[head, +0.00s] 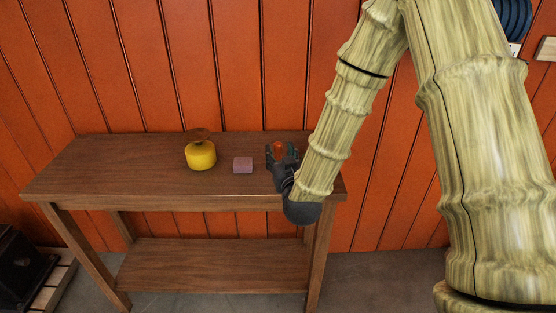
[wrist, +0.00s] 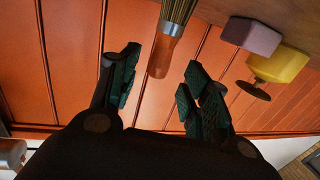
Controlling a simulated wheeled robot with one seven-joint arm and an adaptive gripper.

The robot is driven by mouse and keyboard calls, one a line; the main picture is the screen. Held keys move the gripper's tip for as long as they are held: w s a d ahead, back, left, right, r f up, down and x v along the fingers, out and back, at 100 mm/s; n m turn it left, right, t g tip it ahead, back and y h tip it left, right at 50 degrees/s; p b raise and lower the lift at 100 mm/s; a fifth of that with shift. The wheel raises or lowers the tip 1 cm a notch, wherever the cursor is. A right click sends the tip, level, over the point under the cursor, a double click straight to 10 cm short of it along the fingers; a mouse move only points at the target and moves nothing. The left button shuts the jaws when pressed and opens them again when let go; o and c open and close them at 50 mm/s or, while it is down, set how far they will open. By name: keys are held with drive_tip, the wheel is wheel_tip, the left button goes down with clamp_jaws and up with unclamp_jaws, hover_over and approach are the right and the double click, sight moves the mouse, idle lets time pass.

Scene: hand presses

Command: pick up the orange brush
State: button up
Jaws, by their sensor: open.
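The orange brush shows in the wrist view with its orange handle (wrist: 164,55), a metal band and pale bristles cut off by the top edge. In the head view only its orange end (head: 278,147) shows, above the right part of the wooden table (head: 110,170); my gripper hides the rest. My gripper (head: 280,154) is open at the table's right end, its dark fingers on either side of the brush in the picture. In the wrist view the handle's end lies between the fingertips of my gripper (wrist: 160,76), with gaps on both sides.
A pinkish-purple block (head: 243,165) sits left of the brush, and a yellow pot (head: 201,156) with a brown top stands further left. An orange plank wall (head: 230,60) rises behind the table. The table's left part is clear, and its lower shelf (head: 210,265) is empty.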

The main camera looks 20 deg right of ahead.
sight(279, 148)
drive_tip(key=shift+w+d+p, duration=0.15)
drive_tip(key=shift+w+p, duration=0.05)
drive_tip(key=shift+w, duration=0.9)
drive_tip(key=shift+w+d+p, duration=0.15)
drive_tip(key=shift+w, duration=0.95)
clamp_jaws()
